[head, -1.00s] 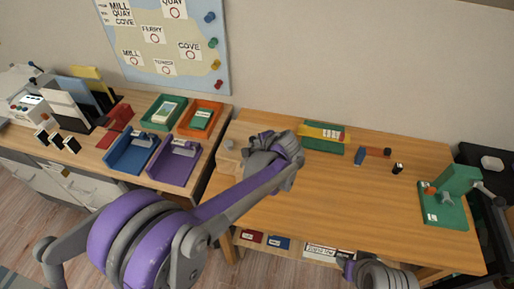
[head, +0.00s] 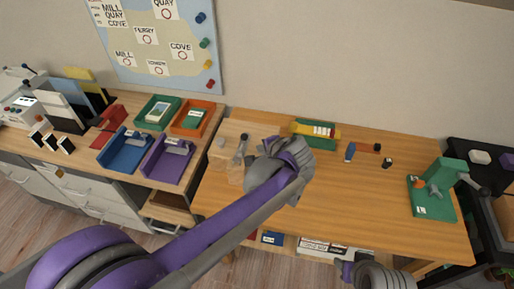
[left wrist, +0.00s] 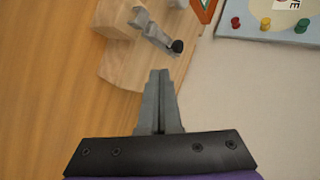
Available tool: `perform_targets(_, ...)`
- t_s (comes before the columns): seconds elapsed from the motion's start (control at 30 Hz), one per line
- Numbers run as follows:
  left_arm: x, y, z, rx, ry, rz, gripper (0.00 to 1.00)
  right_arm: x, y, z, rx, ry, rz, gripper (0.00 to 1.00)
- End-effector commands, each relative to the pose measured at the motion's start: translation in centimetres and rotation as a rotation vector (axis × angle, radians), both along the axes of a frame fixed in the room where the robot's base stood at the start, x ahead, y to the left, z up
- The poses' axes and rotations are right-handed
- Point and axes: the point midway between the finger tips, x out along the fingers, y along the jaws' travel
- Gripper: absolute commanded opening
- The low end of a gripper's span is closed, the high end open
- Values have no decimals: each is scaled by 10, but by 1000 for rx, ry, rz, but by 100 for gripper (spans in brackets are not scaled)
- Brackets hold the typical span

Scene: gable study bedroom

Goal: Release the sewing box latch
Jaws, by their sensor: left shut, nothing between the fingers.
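The sewing box appears to be the pale wooden box (head: 227,162) at the left end of the desk, partly hidden by my left arm in the head view. In the left wrist view the pale wood (left wrist: 125,68) carries a grey latch lever (left wrist: 153,33) with a black tip. The lever also shows in the head view (head: 242,146). My left gripper (left wrist: 160,76) is shut and empty, its fingertips apart from the lever and just below it in the wrist picture. In the head view my left wrist is right of the box.
The desk (head: 350,200) is clear in the middle. A green tray with a yellow piece (head: 318,130) lies at its back, a green device (head: 436,195) at its right. Blue (head: 122,155) and purple (head: 165,163) trays stand on the left counter.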

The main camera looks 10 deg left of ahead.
Motion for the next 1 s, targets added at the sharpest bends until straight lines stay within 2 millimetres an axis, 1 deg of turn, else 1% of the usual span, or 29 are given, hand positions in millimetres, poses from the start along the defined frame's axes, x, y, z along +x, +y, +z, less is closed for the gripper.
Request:
perform_targets(0.03, -5, -5, 6, 0, 0, -4, 0, 0, 0, 0, 0, 0, 0, 50)
perform_targets(0.1, -10, -8, 12, 1, 0, -2, 0, 0, 0, 1, 0, 0, 0, 50)
perform_targets(0.23, -16, -12, 18, -1, 0, -1, 0, 0, 0, 1, 0, 0, 0, 50)
perform_targets(0.8, -17, -12, 19, -1, 0, 1, 0, 0, 0, 1, 0, 0, 0, 50)
perform_targets(0.87, -19, -10, 20, -8, 2, 6, 0, 0, 0, 1, 0, -1, 0, 50)
perform_targets(0.93, -27, -1, 20, -36, 7, 27, 0, 0, 0, 3, 0, -1, 0, 50)
perform_targets(0.97, -33, 5, 21, -55, 11, 42, 0, 1, 0, 4, 0, -2, 0, 50)
perform_targets(1.0, -43, 15, 21, -89, 16, 66, 0, 1, 0, 6, 0, -2, 0, 50)
